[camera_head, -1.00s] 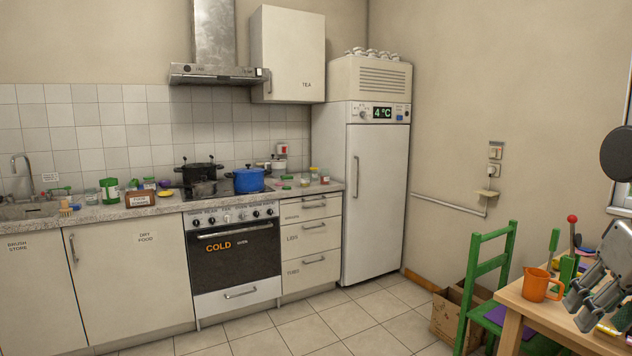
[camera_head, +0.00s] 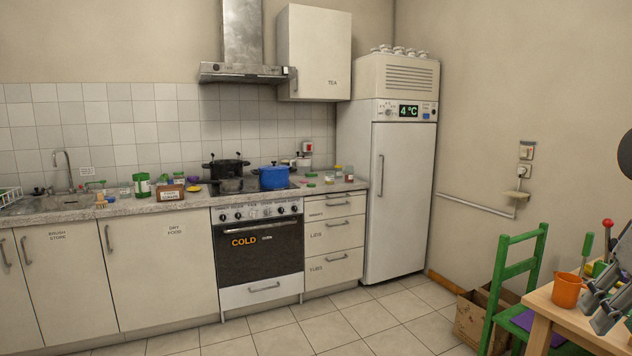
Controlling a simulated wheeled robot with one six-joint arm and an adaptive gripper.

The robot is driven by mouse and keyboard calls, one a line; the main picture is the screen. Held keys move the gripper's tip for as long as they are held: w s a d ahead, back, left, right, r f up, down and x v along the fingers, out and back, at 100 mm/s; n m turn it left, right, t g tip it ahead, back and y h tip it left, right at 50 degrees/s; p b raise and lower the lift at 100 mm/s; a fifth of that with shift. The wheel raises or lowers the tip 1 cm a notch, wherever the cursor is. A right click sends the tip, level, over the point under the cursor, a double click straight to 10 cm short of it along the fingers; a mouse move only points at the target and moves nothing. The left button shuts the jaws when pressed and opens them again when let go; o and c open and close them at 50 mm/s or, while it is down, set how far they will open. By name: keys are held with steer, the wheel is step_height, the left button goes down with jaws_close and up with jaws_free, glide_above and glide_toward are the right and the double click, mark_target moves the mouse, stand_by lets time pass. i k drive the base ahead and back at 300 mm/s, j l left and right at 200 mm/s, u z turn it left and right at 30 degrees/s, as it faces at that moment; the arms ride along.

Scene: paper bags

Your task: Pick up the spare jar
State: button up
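No jar in view can be told for sure as the spare one. A small clear jar (camera_head: 125,190) stands on the counter left of the green-and-white container (camera_head: 142,185). Two more small jars, one with a yellow lid (camera_head: 338,172) and one with a red lid (camera_head: 349,174), stand at the counter's right end by the fridge. My gripper (camera_head: 596,313) is at the right edge, partly cut off, over the wooden table and far from these jars. Its two fingers are apart with nothing seen between them.
A wooden table (camera_head: 565,316) with an orange mug (camera_head: 568,290) and a green chair (camera_head: 500,285) stand at the right. A cardboard box (camera_head: 470,322) lies behind the chair. A blue pot (camera_head: 272,177) sits on the stove. The tiled floor (camera_head: 330,335) before the cupboards is clear.

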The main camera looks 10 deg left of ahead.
mark_target(329, 175)
steer(key=i+u, duration=0.25)
steer(key=i, duration=2.85)
steer(key=i+l+u, duration=0.15)
steer(key=i, duration=1)
steer(key=j, duration=0.1)
